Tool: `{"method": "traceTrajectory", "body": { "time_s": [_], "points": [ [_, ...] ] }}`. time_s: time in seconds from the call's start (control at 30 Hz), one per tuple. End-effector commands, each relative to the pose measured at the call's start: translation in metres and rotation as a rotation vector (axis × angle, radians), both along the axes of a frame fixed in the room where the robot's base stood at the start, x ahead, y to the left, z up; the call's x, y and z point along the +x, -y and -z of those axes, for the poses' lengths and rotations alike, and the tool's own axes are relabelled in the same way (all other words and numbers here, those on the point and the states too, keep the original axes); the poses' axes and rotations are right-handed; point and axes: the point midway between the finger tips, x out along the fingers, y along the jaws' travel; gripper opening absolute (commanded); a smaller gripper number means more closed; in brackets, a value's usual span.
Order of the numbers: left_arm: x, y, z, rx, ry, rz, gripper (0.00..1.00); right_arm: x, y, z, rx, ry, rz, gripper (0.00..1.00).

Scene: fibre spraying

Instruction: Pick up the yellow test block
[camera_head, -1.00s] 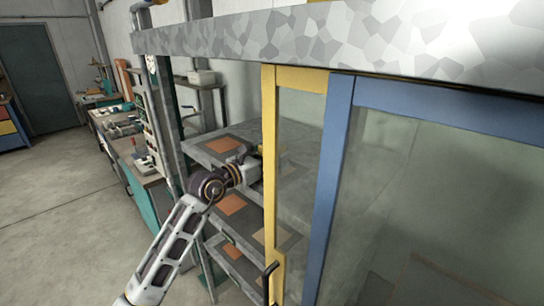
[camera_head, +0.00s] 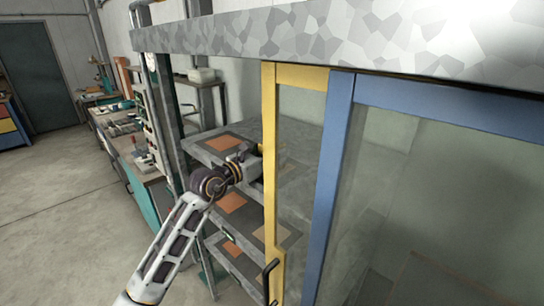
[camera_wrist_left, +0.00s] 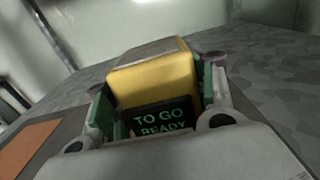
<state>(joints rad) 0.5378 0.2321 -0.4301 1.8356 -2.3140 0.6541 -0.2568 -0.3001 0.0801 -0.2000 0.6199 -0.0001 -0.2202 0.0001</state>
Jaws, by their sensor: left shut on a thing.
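The yellow test block (camera_wrist_left: 155,80) is large in the left wrist view, with a dark label reading "TO GO READY" on its near face. My left gripper (camera_wrist_left: 160,105) has a green-padded finger on each side of the block and is shut on it. In the head view the left gripper (camera_head: 252,165) is at the upper shelf, partly hidden behind the yellow door frame. Only a small yellow bit of the block shows there. My right gripper is not in view.
The grey shelves (camera_head: 205,153) carry orange squares. The yellow-framed glass door (camera_head: 269,150) stands just right of the gripper, and a blue-framed glass door (camera_head: 330,180) is farther right. A thick grey slab (camera_head: 340,40) lies overhead. A workbench (camera_head: 130,150) stands at left, beside open floor.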

Motion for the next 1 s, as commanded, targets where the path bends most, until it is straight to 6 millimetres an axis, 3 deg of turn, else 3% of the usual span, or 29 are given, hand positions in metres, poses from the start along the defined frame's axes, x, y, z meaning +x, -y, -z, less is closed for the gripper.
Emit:
{"method": "traceTrajectory", "body": {
  "time_s": [0.1,0.57,1.0],
  "points": [
    [0.0,0.0,-0.002,-0.002,0.004,0.0,0.13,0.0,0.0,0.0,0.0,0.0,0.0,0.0],
    [0.0,0.0,-0.011,-0.003,0.004,0.0,0.13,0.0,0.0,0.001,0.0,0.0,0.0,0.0],
    [0.0,0.0,-0.061,-0.001,0.007,0.0,0.13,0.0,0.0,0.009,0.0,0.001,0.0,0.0]
  ]
}}
